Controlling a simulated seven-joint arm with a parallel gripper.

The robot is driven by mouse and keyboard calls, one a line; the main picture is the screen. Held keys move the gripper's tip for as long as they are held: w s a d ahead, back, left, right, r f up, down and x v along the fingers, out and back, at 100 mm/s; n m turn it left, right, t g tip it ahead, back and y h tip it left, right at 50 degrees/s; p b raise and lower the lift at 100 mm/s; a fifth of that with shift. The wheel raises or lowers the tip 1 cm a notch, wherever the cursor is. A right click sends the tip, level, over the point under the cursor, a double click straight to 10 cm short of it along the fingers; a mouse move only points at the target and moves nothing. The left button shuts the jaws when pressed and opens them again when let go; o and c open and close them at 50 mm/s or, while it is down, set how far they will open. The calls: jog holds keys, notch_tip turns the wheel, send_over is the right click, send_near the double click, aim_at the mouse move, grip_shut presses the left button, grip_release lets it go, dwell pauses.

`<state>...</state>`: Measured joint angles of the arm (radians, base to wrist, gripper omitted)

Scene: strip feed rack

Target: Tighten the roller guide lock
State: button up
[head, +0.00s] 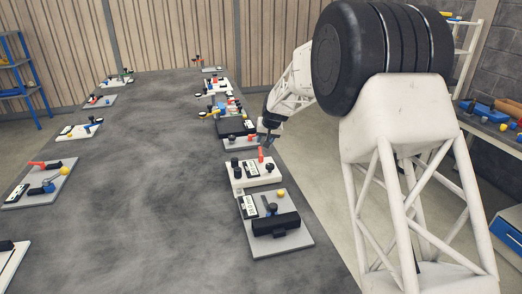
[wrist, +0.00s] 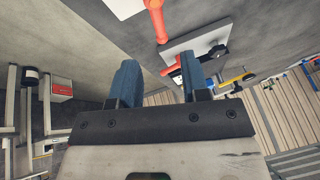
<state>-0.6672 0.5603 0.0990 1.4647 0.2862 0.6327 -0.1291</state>
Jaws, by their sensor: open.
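My gripper (head: 266,146) is open and empty near the right edge of the table, above the row of units. In the wrist view its two blue fingers (wrist: 161,75) stand apart with nothing between them. A red lever (head: 260,155) stands on a white unit (head: 242,183) with black knobs, close to the gripper; a red lever (wrist: 157,22) also shows beyond the fingertips in the wrist view. In front is a grey plate (head: 287,244) with a black roller-like block (head: 275,223), a dark knob and a yellow ball. I cannot tell which part is the roller guide lock.
Behind the gripper, several more units line the right edge, including a dark one (head: 235,127). Other units, such as one with a red handle (head: 40,190), line the left edge. The middle of the grey table (head: 150,170) is clear.

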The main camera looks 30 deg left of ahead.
aim_at(260, 154)
jog(key=shift+x, duration=3.75)
grip_shut()
